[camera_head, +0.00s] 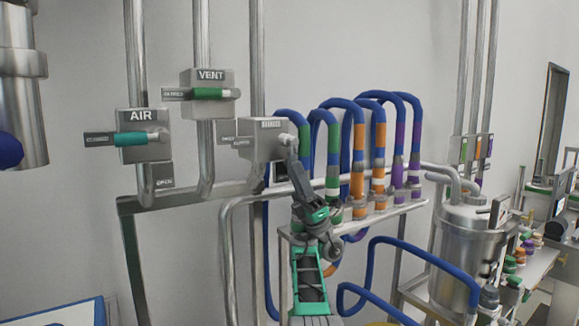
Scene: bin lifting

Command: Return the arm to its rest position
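My arm, dark with green parts, rises from the bottom centre. My gripper (293,161) is at its upper end, in front of the hoses and just below the pale knob (288,139) of a grey valve box (262,137). The gripper's tip overlaps the box's lower right edge in the picture. I cannot tell whether it touches the box or the knob. The fingers look dark and narrow from here, and the gap between them is not visible.
Blue hoses (371,103) with coloured bands stand on a metal rack (400,209) close to the right. AIR (140,122) and VENT (210,77) valve boxes hang on pipes at left. A steel vessel (470,245) stands further right. The wall area above is clear.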

